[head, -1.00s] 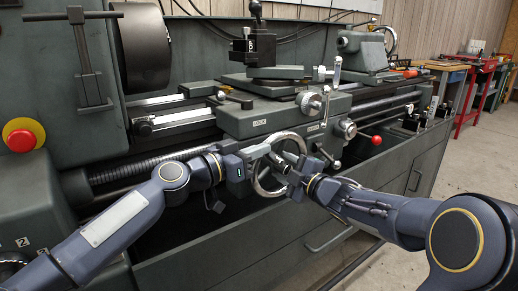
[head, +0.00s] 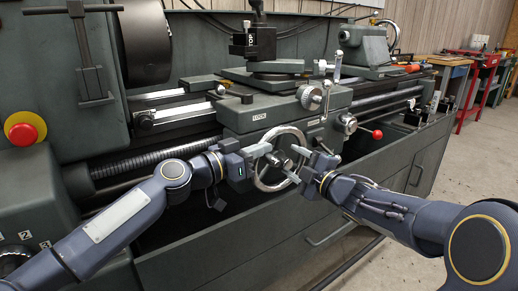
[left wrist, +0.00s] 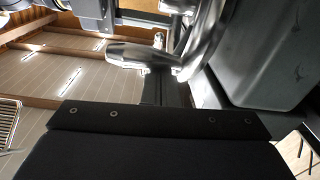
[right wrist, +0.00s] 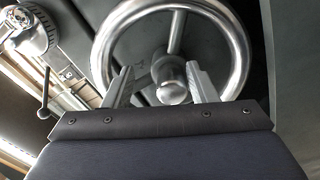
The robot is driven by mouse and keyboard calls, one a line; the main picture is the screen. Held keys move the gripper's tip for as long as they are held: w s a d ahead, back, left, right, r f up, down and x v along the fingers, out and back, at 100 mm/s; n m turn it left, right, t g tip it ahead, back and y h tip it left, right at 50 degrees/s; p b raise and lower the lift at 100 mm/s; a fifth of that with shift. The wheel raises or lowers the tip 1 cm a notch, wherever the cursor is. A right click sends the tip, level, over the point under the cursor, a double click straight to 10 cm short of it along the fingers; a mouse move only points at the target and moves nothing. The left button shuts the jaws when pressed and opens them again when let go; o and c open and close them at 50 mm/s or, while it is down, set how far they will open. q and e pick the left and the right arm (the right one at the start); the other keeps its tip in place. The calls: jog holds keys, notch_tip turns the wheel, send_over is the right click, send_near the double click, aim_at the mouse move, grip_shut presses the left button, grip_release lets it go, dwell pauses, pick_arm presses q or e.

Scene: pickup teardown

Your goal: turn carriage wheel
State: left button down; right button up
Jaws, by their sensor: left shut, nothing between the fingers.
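The carriage wheel (head: 290,131) is a shiny metal handwheel on the front of the lathe's apron; its rim also fills the top of the right wrist view (right wrist: 240,55). My left gripper (head: 268,150) is shut and empty at the wheel's upper left, close to the rim. In the left wrist view a curved metal rim (left wrist: 208,38) and a shiny rounded bar (left wrist: 140,55) lie close ahead. My right gripper (head: 298,164) is open at the wheel's right side. A round metal knob (right wrist: 172,84) shows between its spread fingers; whether they touch it I cannot tell.
The red-tipped lever (head: 377,134) sticks out right of the wheel. A graduated dial (head: 310,97) and the tool post (head: 252,42) are above. A red emergency button (head: 24,128) is at far left. Open floor lies at the right.

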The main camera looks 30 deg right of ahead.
jog(key=s+d+m+h, duration=0.1)
jog(key=s+m+h, duration=0.4)
jog(key=s, duration=0.4)
pick_arm(q)
jog(key=shift+a+f+b, duration=0.3)
jog(key=shift+f+b, duration=0.05)
jog(key=shift+b, duration=0.1)
pick_arm(e)
jog(key=s+a+f+m+g+y, duration=0.3)
jog(key=s+a+f+m+g, duration=0.2)
jog(key=s+a+f, duration=0.3)
jog(key=s+a+f+m+g+y, duration=0.4)
jog(key=s+a+f+g, duration=0.3)
jog(key=a, duration=0.8)
notch_tip(320, 180, down, 2)
jog(key=shift+s+a+f+m+g+y, duration=0.15)
jog(key=shift+s+a+m+g+y, duration=0.15)
jog(key=shift+s+m, duration=0.65)
pick_arm(q)
jog(key=shift+a, duration=0.1)
